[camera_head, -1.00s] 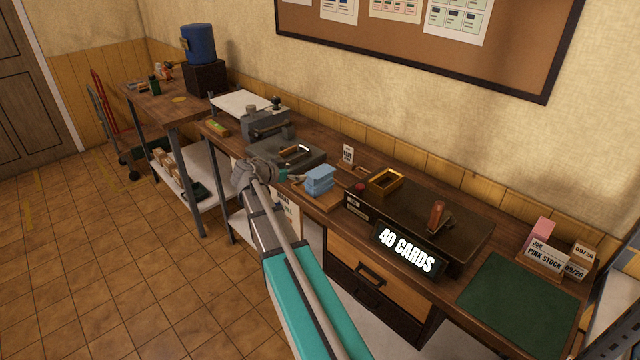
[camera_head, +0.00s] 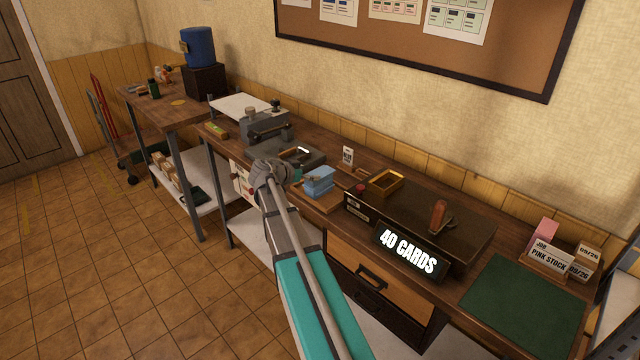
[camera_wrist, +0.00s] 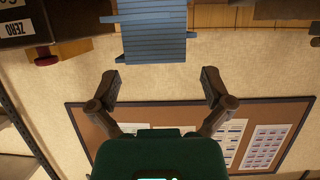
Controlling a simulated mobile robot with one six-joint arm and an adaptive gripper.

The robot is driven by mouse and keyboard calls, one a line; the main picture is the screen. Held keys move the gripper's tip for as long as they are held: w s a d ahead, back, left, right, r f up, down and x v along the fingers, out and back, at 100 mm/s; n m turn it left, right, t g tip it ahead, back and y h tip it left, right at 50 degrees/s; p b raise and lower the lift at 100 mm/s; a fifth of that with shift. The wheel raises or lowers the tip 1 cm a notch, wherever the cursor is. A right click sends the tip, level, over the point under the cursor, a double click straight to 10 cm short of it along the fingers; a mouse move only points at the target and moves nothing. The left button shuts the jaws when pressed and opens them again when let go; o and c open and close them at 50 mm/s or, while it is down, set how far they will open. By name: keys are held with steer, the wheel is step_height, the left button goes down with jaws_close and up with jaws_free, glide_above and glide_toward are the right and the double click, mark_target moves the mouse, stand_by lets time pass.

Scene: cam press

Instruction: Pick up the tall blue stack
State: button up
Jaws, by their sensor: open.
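The blue stack (camera_head: 319,184) stands on a wooden board on the workbench, left of the dark counter box. In the wrist view the blue stack (camera_wrist: 155,42) shows as many thin layers at the top centre, with the picture upside down. A wider blue part sits at the picture's top edge; I cannot tell if it is a second stack. My gripper (camera_wrist: 161,82) is open and empty. Its two fingers are spread wider than the stack's near part, one toward each side, with the stack just ahead of them. In the head view my gripper (camera_head: 296,176) is close to the stack's left side.
A grey press (camera_head: 268,130) stands behind and left of my gripper. A green mat (camera_head: 525,300) lies clear at right.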

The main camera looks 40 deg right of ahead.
mark_target(319, 172)
steer(key=shift+b+x, duration=0.75)
steer(key=shift+x, duration=1.5)
steer(key=shift+s, duration=0.1)
steer(key=c, duration=1.3)
steer(key=shift+c, duration=0.2)
step_height(319, 172, up, 3)
steer(key=p, duration=0.3)
steer(key=shift+f, duration=0.15)
steer(key=s+a+r+p, duration=0.5)
steer(key=s+r+p, duration=0.5)
steer(key=s, duration=0.3)
steer(key=shift+a, duration=0.15)
